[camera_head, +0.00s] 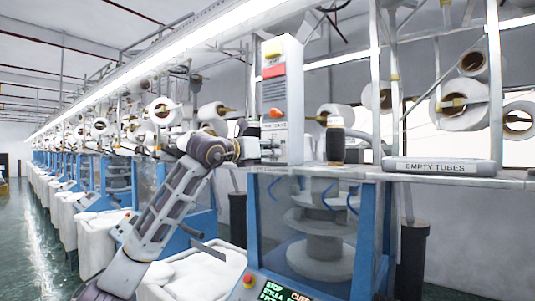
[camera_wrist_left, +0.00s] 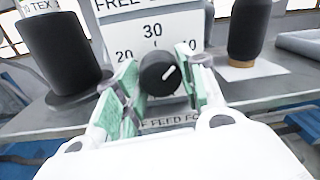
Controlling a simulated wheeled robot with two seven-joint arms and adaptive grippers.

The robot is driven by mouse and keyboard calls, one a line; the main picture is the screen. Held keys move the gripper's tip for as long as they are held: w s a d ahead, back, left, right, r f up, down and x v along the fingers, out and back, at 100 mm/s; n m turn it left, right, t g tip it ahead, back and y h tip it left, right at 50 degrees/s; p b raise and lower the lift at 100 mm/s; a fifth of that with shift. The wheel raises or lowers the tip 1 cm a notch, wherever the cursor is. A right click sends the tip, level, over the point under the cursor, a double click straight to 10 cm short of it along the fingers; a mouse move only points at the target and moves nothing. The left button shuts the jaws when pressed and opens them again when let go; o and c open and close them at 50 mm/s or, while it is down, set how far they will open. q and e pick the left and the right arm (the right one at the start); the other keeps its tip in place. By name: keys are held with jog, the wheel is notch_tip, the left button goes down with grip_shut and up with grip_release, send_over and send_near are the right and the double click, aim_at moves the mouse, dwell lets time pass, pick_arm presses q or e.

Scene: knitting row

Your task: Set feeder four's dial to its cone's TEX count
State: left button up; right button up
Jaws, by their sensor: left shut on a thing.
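The dial (camera_wrist_left: 153,71) is a round black knob with a white pointer mark, on a pale panel marked 20, 30 and 40. The pointer slants up and right, toward the 40. My left gripper (camera_wrist_left: 160,84), with green fingers, is shut on the dial, one finger on each side. In the head view my left gripper (camera_head: 255,140) is at the lower left of the upright control panel (camera_head: 282,85). My right gripper is not in view.
A black cone (camera_head: 336,142) stands on the shelf right of the panel; it also shows in the wrist view (camera_wrist_left: 250,30). A tray marked EMPTY TUBES (camera_head: 440,166) lies farther right. Blue machine frames (camera_head: 368,235) stand below the shelf.

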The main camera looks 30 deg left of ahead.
pick_arm(q)
jog(key=n+b, duration=0.4)
jog(key=n, duration=0.6)
jog(key=shift+d+y, duration=0.1)
jog(key=shift+y, duration=0.2)
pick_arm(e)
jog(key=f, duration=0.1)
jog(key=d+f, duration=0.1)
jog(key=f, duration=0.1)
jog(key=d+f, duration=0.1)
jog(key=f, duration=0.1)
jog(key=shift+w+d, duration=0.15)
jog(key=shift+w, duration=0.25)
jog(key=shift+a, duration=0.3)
pick_arm(q)
jog(key=o, duration=1)
jog(key=shift+s, duration=0.1)
jog(key=shift+s+a+f, duration=0.1)
jog(key=shift+s+a, duration=0.15)
jog(key=shift+s, duration=1.7)
jog(key=shift+s+a+f, duration=0.15)
jog(key=shift+s+a, duration=0.05)
jog(key=shift+s, duration=1.75)
jog(key=shift+s+a+f, duration=0.1)
jog(key=shift+s+a, duration=0.15)
jog(key=shift+s, duration=1.7)
